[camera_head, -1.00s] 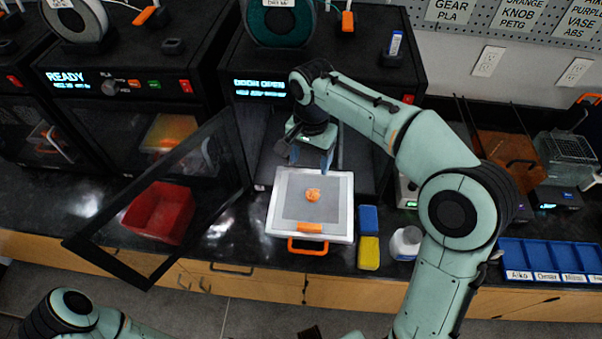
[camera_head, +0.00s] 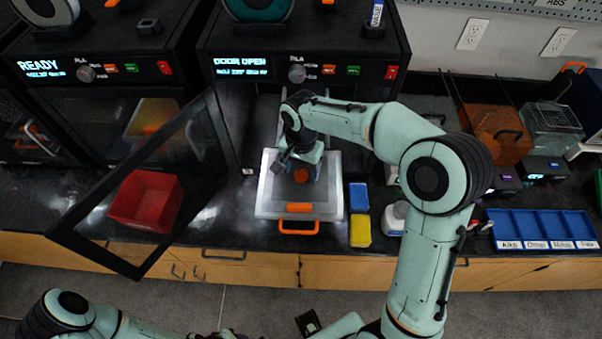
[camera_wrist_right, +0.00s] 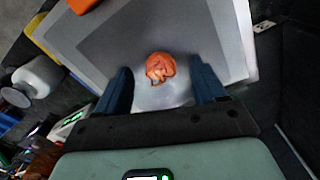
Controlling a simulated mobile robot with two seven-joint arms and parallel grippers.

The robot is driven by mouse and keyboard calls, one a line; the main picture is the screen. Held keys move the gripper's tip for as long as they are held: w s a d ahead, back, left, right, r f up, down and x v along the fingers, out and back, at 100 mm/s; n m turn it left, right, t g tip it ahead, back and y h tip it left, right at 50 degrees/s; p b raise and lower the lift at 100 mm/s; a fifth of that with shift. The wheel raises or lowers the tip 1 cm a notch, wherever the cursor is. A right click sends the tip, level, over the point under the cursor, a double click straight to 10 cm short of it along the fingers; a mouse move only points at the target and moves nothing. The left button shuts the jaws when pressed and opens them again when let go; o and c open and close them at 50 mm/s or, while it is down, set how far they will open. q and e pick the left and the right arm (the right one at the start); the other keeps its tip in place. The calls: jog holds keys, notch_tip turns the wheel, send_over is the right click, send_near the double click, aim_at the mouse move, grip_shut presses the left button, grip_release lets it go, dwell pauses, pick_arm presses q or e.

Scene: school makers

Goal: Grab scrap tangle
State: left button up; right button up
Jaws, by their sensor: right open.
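The scrap tangle (camera_wrist_right: 160,67) is a small orange clump lying on the grey build plate (camera_wrist_right: 205,40). In the head view the orange tangle (camera_head: 301,175) shows just below my right gripper (camera_head: 302,170), partly covered by it. In the right wrist view my right gripper (camera_wrist_right: 163,88) has its two blue fingers apart, with the tangle between and just beyond the tips. The gripper is open and empty. The plate has an orange handle (camera_head: 298,228) at its front. My left gripper is not in view.
The printer's glass door (camera_head: 150,190) stands open at the left, with a red bin (camera_head: 146,200) behind it. A blue block (camera_head: 359,196), a yellow block (camera_head: 360,230) and a white bottle (camera_head: 395,218) stand right of the plate. A blue divided tray (camera_head: 540,228) lies farther right.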

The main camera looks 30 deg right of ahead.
jog(key=c, duration=1.2)
jog(key=shift+o, duration=0.2)
